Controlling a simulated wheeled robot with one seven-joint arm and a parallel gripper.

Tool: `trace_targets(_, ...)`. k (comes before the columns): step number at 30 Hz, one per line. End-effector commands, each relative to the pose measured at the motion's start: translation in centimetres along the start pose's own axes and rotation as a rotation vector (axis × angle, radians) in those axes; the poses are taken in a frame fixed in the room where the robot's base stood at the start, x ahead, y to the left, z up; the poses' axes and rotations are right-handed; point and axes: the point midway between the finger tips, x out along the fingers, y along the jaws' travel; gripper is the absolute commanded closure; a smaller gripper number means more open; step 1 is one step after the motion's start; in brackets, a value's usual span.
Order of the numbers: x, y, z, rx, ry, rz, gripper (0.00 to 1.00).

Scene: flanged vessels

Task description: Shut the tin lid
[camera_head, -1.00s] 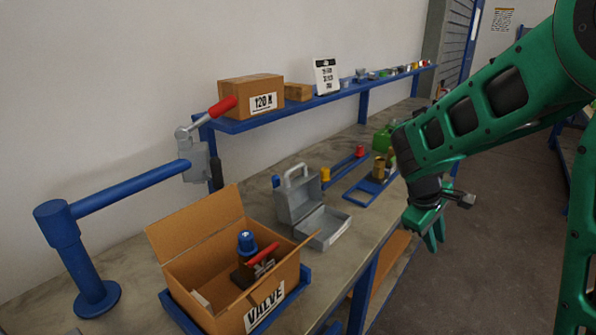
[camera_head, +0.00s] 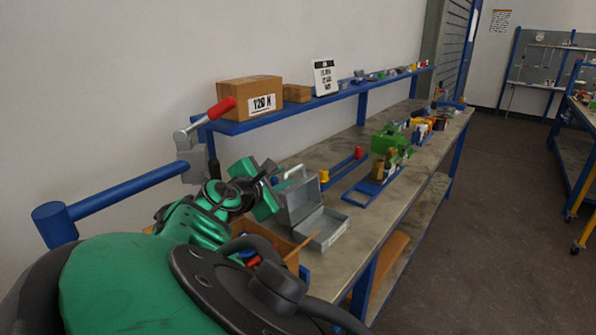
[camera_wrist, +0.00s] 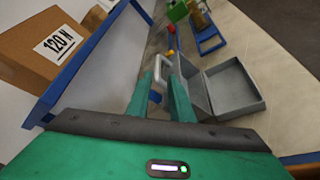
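The tin is a grey metal box, its lid (camera_head: 299,202) standing upright and open behind its shallow base (camera_head: 325,231). A light carry handle (camera_head: 291,177) is at the lid's upper edge. In the wrist view the open base (camera_wrist: 232,88) lies right of the lid (camera_wrist: 192,88). My gripper (camera_head: 272,182) is just left of the lid in the head view. In the wrist view its two green fingers (camera_wrist: 161,88) are apart, with the handle (camera_wrist: 160,72) seen between and beyond their tips. I cannot tell whether they touch it. Nothing is gripped.
A cardboard box (camera_head: 250,232) stands in front, mostly hidden by my arm. A blue wall shelf (camera_head: 300,106) carries a carton labelled 120 N (camera_head: 250,97). The aisle is clear.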

Motion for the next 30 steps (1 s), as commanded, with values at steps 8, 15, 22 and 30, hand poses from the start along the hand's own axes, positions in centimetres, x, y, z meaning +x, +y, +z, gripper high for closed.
trace_targets(8, 2.0, 0.4, -0.2, -0.010, -0.003, 0.014, 0.80)
trace_targets(15, 6.3, 0.5, -0.1, -0.008, -0.004, 0.012, 0.80)
trace_targets(22, 9.3, 0.5, -0.2, -0.008, -0.001, 0.013, 0.80)
trace_targets(30, 10.4, 0.5, -0.2, -0.008, 0.000, 0.013, 0.80)
